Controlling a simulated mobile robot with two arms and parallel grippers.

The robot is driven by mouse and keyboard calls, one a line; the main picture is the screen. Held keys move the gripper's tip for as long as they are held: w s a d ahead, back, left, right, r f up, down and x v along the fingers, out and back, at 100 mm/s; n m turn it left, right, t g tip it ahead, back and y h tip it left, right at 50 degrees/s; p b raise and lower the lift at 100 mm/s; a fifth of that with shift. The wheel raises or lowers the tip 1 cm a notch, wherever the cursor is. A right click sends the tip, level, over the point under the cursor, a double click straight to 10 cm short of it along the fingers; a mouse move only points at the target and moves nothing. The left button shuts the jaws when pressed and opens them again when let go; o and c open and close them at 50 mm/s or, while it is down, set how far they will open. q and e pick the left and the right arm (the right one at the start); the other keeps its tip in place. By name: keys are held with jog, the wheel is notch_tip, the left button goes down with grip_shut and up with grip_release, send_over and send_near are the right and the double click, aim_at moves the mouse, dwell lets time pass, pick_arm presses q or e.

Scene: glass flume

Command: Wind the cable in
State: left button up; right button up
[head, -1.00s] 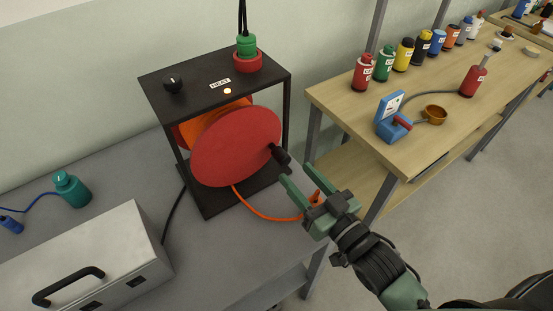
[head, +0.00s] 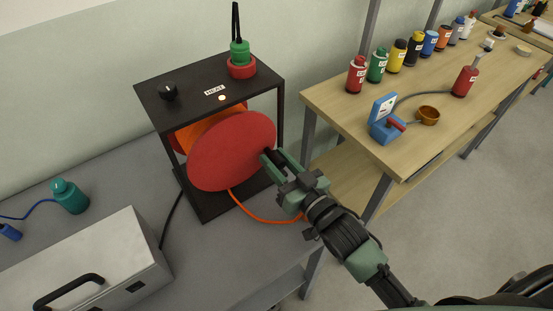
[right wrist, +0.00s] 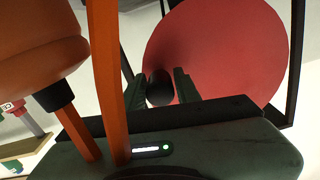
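The cable reel has a red disc (head: 232,150) facing me, inside a black frame (head: 208,208) on the grey bench. An orange cable (head: 262,220) runs from under the disc to the right, behind my right gripper. In the right wrist view the cable (right wrist: 106,70) passes close, beside a large orange body (right wrist: 38,45) with a black end. My right gripper (head: 270,154) is at the disc's right edge. Its fingers lie on both sides of the black crank handle (right wrist: 160,88) and appear shut on it. The handle is mostly hidden in the head view. My left gripper is out of view.
On the frame's top are a black knob (head: 168,91), a HEAT label, a pale lamp (head: 222,98) and a green plug (head: 240,52) in a red socket. A silver case (head: 95,262) and teal bottle (head: 70,196) stand left. A wooden table (head: 330,100) with several bottles is right.

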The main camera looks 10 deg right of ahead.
grip_shut()
dwell(1.2)
